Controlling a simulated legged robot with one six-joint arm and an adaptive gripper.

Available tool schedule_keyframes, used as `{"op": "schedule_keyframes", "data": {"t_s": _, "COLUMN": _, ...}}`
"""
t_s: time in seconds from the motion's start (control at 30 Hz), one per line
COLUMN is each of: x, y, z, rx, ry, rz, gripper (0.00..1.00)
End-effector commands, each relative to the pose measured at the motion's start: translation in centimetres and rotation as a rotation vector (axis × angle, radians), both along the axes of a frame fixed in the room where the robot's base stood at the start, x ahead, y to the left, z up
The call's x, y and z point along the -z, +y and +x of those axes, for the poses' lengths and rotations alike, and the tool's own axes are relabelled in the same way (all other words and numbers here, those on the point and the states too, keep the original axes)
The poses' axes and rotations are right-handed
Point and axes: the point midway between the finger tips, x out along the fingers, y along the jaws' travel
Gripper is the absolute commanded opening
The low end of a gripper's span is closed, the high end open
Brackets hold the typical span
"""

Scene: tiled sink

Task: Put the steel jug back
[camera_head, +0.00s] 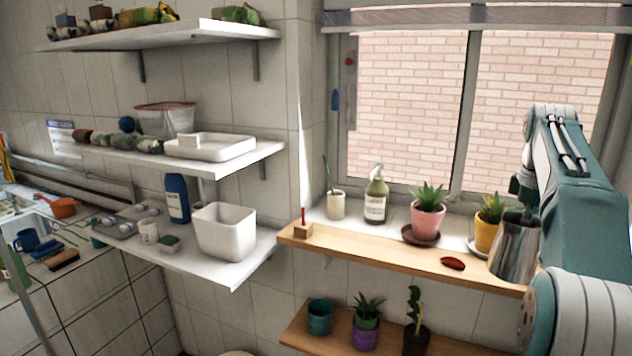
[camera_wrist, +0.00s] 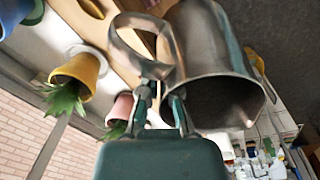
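The steel jug (camera_head: 513,247) is at the right end of the upper wooden shelf in the head view, nearly upright. I cannot tell whether its base touches the shelf. In the wrist view the jug (camera_wrist: 215,70) fills the upper middle, with its open mouth facing the camera and its looped handle on the left. My gripper (camera_wrist: 161,92) has its two fingers on either side of the handle and looks closed on it. In the head view my arm comes in from the right and the fingers are mostly hidden behind the jug and arm.
The wooden shelf (camera_head: 385,257) holds a small wooden block (camera_head: 303,231) and a red oval thing (camera_head: 452,264). Behind it on the sill stand a yellow pot (camera_head: 486,238), a pink pot (camera_head: 427,220) and a soap bottle (camera_head: 376,200). A lower shelf holds more pots.

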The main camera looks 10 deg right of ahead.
Motion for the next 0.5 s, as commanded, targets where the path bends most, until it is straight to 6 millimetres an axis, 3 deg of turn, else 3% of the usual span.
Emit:
{"op": "schedule_keyframes", "data": {"t_s": 0.27, "x": 5.0, "y": 3.4, "z": 0.6, "rx": 0.060, "ry": 0.003, "rz": 0.005, "gripper": 0.00}}
{"op": "schedule_keyframes", "data": {"t_s": 0.5, "x": 11.3, "y": 8.0, "z": 1.3, "rx": 0.142, "ry": 0.005, "rz": 0.007, "gripper": 0.00}}
